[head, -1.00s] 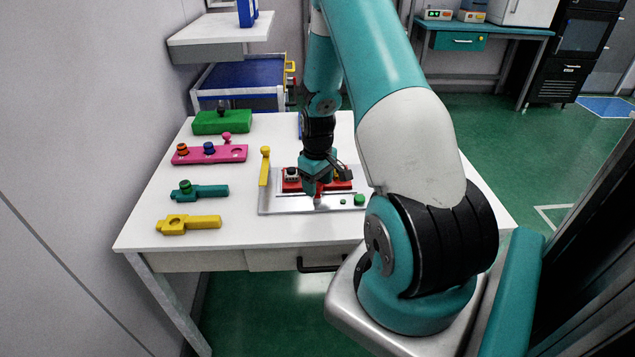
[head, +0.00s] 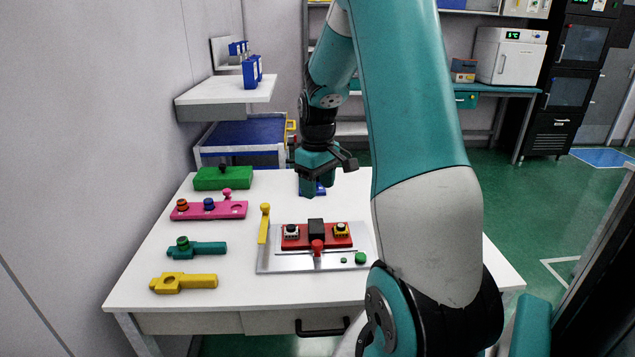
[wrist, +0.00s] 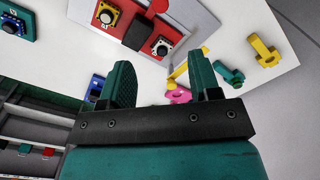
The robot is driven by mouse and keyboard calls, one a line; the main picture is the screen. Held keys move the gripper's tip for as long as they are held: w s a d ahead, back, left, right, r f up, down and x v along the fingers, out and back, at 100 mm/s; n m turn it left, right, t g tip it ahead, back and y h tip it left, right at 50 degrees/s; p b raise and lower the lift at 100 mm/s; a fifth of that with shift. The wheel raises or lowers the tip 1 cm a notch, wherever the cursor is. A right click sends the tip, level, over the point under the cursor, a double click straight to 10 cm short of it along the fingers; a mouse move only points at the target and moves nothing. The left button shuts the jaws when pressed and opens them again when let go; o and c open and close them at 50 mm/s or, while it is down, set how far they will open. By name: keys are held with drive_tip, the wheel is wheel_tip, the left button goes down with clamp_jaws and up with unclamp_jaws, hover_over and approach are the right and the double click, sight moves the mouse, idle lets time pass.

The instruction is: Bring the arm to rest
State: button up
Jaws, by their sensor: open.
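My gripper (head: 322,165) is raised over the back of the white table in the head view, behind the red block. In the wrist view its two teal fingers (wrist: 165,82) stand wide apart with nothing between them. My arm reaches forward from the right and bends down to the gripper. The red block (head: 292,243) sits on a grey metal plate (head: 285,265), with a black part in the middle and a yellow and a white round piece on either side. The red block also shows in the wrist view (wrist: 180,22).
On the white table (head: 240,215) lie a green block (head: 222,180), a pink bar (head: 225,211), a teal piece (head: 208,249) and a yellow piece (head: 200,282) at left. A shelf (head: 225,98) juts from the wall.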

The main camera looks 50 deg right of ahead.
drive_tip(key=shift+r, duration=0.4)
drive_tip(key=shift+a, duration=0.1)
drive_tip(key=a+r+n+t+y, duration=0.1)
drive_tip(key=a+r+n, duration=0.15)
drive_tip(key=a, duration=0.85)
drive_tip(key=a+r+n+y, duration=0.1)
drive_tip(key=a+r+n, duration=0.15)
drive_tip(key=a, duration=0.95)
drive_tip(key=s+a+r+n+g+y, duration=0.1)
drive_tip(key=s+a+r+n+y, duration=0.1)
drive_tip(key=s+a, duration=1.3)
drive_tip(key=shift+a+r+n, duration=0.25)
drive_tip(key=shift+r+n, duration=0.15)
drive_tip(key=shift+r, duration=0.3)
drive_tip(key=shift+s, duration=0.1)
